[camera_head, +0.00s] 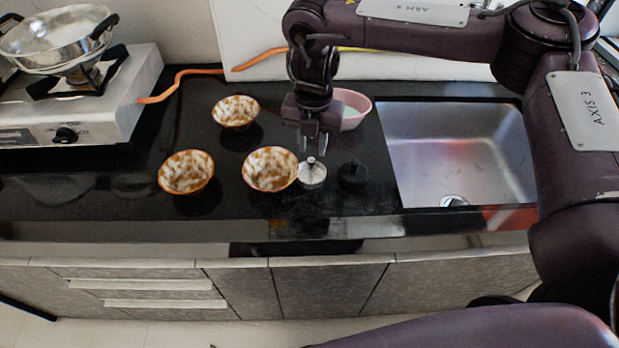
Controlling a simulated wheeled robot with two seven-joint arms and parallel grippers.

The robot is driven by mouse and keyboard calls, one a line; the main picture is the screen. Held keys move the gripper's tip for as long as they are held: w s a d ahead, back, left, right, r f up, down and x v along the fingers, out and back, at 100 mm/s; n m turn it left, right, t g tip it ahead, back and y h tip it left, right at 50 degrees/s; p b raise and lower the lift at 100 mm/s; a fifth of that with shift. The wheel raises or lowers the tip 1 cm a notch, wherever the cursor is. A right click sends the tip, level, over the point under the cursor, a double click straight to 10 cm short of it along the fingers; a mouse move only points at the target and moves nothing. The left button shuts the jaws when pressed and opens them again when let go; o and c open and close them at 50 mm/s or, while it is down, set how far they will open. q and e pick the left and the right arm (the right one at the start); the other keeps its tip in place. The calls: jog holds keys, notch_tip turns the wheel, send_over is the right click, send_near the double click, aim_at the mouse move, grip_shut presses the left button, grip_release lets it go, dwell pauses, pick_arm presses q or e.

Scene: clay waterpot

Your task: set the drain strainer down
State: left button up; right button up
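The drain strainer (312,177) is a small silvery cup with a knob on top. It appears upright on the black counter, just right of a brown-and-white bowl. My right gripper (314,148) points down right above it. Its two fingers are apart, with the knob visible just below and between the tips. I see no finger closed on the knob. My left gripper is not in view.
Three patterned bowls (186,172) (270,169) (236,112) stand to the left. A pink bowl (352,108) is behind my gripper. A dark knobbed shape (353,174), object or shadow, is right of the strainer. The steel sink (455,150) lies further right, the stove (75,115) far left.

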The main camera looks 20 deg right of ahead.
aim_at(311, 160)
jog(key=f, duration=0.1)
jog(key=w+f, duration=0.1)
jog(key=shift+d+f, duration=0.3)
jog(key=f, duration=0.1)
jog(key=f+p, duration=0.1)
jog(key=f, duration=0.1)
jog(key=shift+s+a+f, duration=0.25)
jog(key=shift+a+f, duration=0.05)
jog(key=shift+a, duration=0.1)
jog(key=shift+w+d+f, duration=0.15)
jog(key=shift+f, duration=0.05)
jog(key=shift+r, duration=0.1)
grip_shut()
